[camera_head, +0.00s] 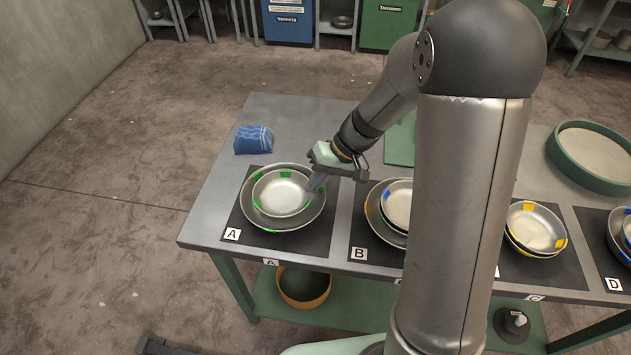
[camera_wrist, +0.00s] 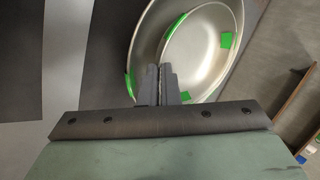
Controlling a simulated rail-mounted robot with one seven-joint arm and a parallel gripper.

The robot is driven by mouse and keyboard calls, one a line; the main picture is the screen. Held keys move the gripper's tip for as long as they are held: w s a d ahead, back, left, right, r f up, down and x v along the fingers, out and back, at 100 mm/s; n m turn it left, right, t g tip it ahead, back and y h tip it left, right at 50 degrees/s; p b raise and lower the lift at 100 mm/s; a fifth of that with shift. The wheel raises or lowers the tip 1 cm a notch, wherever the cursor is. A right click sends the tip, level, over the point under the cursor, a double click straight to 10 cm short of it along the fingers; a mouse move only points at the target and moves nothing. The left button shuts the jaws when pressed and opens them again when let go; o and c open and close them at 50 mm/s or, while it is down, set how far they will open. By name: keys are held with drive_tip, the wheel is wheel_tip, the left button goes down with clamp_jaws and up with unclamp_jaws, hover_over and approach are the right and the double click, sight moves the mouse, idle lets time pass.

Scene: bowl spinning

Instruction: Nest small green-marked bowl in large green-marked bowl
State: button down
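The small green-marked bowl (camera_head: 280,196) is inside the large green-marked bowl (camera_head: 280,222) on mat A at the table's left. The small bowl looks roughly level and near the middle; I cannot tell whether it touches the large bowl's bottom. My gripper (camera_head: 314,186) is at the small bowl's right rim in the head view. In the wrist view, the fingers (camera_wrist: 161,72) are close together with the small bowl's (camera_wrist: 200,50) rim running between their tips. The large bowl (camera_wrist: 150,38) shows around it there. The fingers hide that part of the rim.
A blue cloth bundle (camera_head: 253,139) lies behind mat A. Nested bowls (camera_head: 397,205) stand on mat B, partly behind my arm. Yellow-marked bowls (camera_head: 536,228) and blue-marked bowls (camera_head: 626,232) are farther right. A round green-rimmed tray (camera_head: 592,158) sits at the back right.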

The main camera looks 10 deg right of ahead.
drive_tip(key=c, duration=1.9)
unclamp_jaws()
drive_tip(key=shift+c, duration=0.2)
drive_tip(key=shift+r, duration=0.15)
drive_tip(key=shift+p+v, duration=0.6)
drive_tip(key=shift+v, duration=0.85)
drive_tip(key=o, duration=0.6)
drive_tip(key=shift+c, duration=0.2)
drive_tip(key=shift+r, duration=0.1)
wheel_tip(320, 180, up, 5)
drive_tip(key=p, duration=0.3)
